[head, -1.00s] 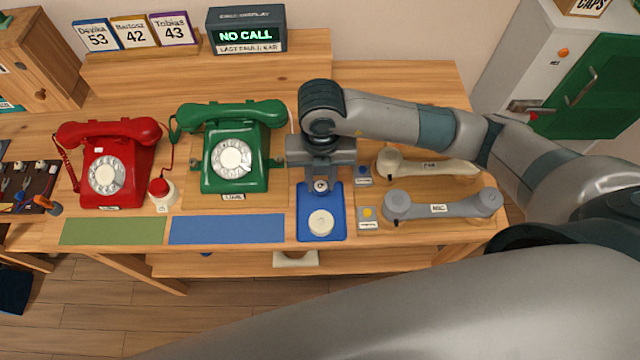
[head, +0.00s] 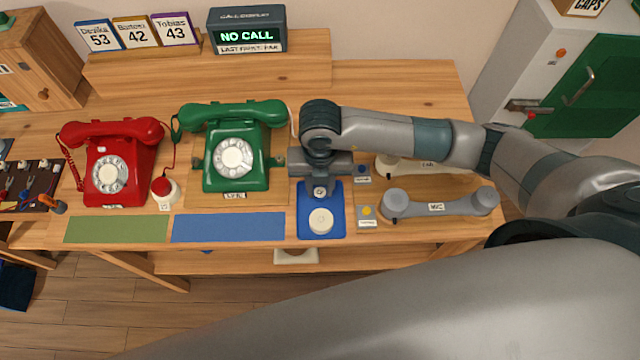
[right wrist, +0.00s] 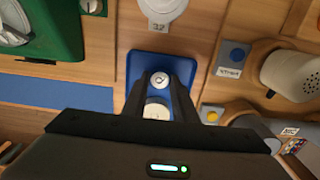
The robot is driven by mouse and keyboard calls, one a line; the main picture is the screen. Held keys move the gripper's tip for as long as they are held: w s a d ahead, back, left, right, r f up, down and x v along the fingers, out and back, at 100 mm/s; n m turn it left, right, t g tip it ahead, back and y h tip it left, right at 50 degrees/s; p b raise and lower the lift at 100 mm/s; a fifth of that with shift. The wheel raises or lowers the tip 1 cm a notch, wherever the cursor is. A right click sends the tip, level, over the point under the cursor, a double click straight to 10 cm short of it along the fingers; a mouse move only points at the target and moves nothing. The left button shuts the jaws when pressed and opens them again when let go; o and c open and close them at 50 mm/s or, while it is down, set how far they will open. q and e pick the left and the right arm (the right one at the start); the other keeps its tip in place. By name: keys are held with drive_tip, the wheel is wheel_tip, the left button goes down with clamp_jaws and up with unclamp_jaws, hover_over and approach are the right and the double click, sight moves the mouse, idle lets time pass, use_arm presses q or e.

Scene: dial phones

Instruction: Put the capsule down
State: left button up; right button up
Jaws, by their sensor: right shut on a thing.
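The capsule (head: 320,191) is a small round pale metallic piece with a dark centre. My right gripper (head: 320,188) is shut on it, over the back part of the blue tray (head: 304,230). In the right wrist view the capsule (right wrist: 159,78) sits between the two dark fingertips (right wrist: 160,84), with the tray (right wrist: 133,66) around it. I cannot tell whether the capsule touches the tray. A cream disc (head: 320,221) lies on the front part of the tray. My left gripper is not in view.
A green dial phone (head: 233,160) stands left of the tray and a red one (head: 118,165) further left. A grey handset (head: 440,207) and a cream handset (head: 430,168) lie to the right. The blue mat (head: 228,227) and green mat (head: 117,229) are bare.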

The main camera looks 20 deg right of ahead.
sight(320, 192)
drive_tip(key=shift+f, duration=0.15)
drive_tip(key=o, duration=0.8)
drive_tip(key=shift+r, duration=0.45)
drive_tip(key=shift+r+b, duration=1.3)
drive_tip(key=shift+r, duration=4.4)
